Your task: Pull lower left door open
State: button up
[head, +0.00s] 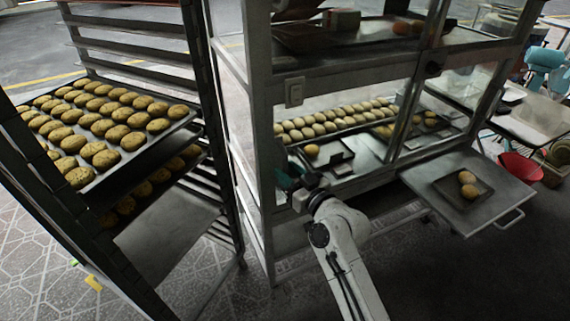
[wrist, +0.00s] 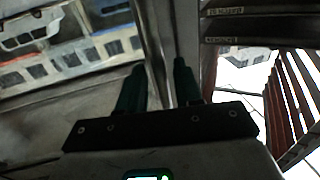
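The glass-fronted metal cabinet (head: 262,100) stands in the middle of the head view. Its lower left door area (head: 350,95) shows a metal frame, with rows of buns visible inside; I cannot tell whether the door is ajar. A small pale latch-like fitting (head: 294,92) sits on the left front upright. My gripper (head: 287,172) is low beside that upright, partly hidden by my wrist. In the wrist view, my gripper's two dark green fingers (wrist: 159,75) are apart, with a metal upright (wrist: 158,35) beyond and between them. Contact is not visible.
A tall rack (head: 215,150) with trays of buns (head: 105,125) stands close on the left. A metal shelf (head: 500,190) with a small dark tray sticks out at the right. A red bowl (head: 520,167) lies beyond it. Floor (head: 480,270) at front right is clear.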

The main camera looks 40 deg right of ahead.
jog(key=shift+w, duration=0.75)
jog(key=shift+c, duration=0.4)
grip_shut()
